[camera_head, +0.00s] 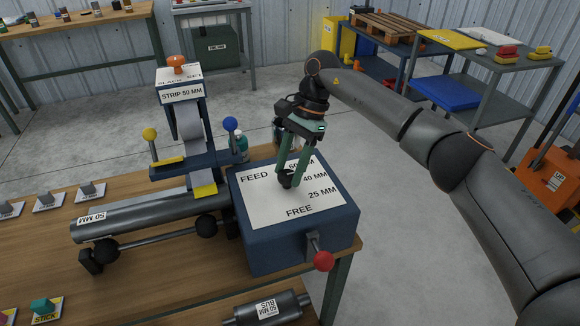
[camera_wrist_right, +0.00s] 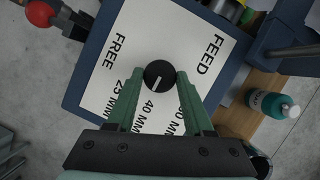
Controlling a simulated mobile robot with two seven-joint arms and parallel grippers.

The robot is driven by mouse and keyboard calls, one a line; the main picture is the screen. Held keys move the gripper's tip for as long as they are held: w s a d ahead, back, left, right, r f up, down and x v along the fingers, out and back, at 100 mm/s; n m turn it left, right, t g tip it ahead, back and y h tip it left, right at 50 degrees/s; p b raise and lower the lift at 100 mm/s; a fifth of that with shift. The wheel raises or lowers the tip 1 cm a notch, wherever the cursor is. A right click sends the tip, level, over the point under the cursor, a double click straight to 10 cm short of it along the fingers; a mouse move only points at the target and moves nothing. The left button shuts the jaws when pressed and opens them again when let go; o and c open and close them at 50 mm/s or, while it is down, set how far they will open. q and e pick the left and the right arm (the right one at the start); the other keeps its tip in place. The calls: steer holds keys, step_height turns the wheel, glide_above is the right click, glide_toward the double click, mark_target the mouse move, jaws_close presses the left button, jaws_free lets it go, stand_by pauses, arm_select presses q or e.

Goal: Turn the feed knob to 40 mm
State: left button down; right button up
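The feed knob (camera_wrist_right: 157,71) is a round black knob on the white label plate of a blue box (camera_head: 297,242). In the right wrist view its white pointer line slants to the lower left, roughly toward the 40 MM lettering (camera_wrist_right: 150,110). My right gripper (camera_head: 290,180) reaches down to the knob from above, with a green finger on each side; the fingertips (camera_wrist_right: 160,78) appear to touch its sides. In the head view the fingers partly hide the knob. The plate also reads FREE, 25 MM and a partly covered 60 MM. My left gripper is not in view.
A red-balled lever (camera_head: 323,261) juts from the box's front. Left of the box stand a strip dispenser (camera_head: 190,130) with yellow and blue ball levers and a muffler tube (camera_head: 150,215) on rollers. A bottle (camera_wrist_right: 272,104) stands behind the box. Another muffler (camera_head: 268,309) lies in front.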

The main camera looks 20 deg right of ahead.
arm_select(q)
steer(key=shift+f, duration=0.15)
arm_select(e)
steer(key=o, duration=0.4)
steer(key=shift+o, duration=0.2)
arm_select(q)
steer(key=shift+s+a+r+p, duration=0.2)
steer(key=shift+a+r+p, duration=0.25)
steer(key=shift+p, duration=0.25)
arm_select(e)
steer(key=v, duration=1.2)
steer(key=shift+r, duration=0.2)
